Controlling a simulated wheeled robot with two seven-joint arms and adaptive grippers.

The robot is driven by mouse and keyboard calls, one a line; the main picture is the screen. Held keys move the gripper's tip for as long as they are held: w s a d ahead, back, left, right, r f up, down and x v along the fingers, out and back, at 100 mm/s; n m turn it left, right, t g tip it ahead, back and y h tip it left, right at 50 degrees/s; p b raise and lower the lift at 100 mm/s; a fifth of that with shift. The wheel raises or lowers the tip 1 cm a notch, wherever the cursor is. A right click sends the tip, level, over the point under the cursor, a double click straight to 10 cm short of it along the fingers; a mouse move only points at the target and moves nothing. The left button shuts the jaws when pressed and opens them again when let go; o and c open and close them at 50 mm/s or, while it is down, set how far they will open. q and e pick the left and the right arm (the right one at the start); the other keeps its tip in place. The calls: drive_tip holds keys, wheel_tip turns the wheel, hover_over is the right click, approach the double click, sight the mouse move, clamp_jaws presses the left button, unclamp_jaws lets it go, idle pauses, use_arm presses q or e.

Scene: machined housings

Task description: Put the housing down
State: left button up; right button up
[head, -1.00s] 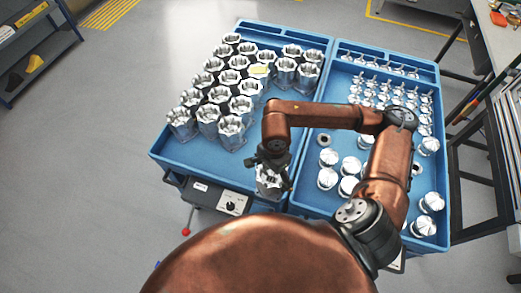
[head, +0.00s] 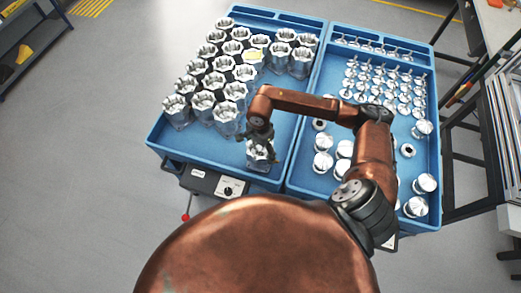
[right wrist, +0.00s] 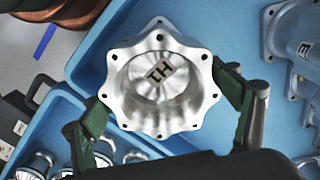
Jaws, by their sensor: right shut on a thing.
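A silver machined housing (head: 259,152) with a scalloped flange is held by my right gripper (head: 258,140) in the head view, over the front right part of the left blue tray (head: 205,143). In the right wrist view the housing (right wrist: 158,80) shows its open bore with dark letters inside. The green fingers of the right gripper (right wrist: 165,125) stand on either side of it. I cannot tell whether its base touches the tray floor. My left gripper is not in view.
Several similar housings (head: 203,100) stand in rows at the back and left of the left tray. The right tray (head: 300,178) holds several silver parts (head: 323,162). A control box (head: 228,188) sits at the front edge. The left tray's front middle is bare.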

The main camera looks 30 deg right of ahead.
sight(260, 153)
drive_tip(key=shift+f, duration=0.55)
drive_tip(key=shift+f, duration=0.2)
drive_tip(key=o, duration=2.1)
drive_tip(key=shift+r, duration=0.1)
wheel_tip(260, 153, up, 12)
drive_tip(key=b, duration=0.1)
drive_tip(key=shift+r, duration=0.1)
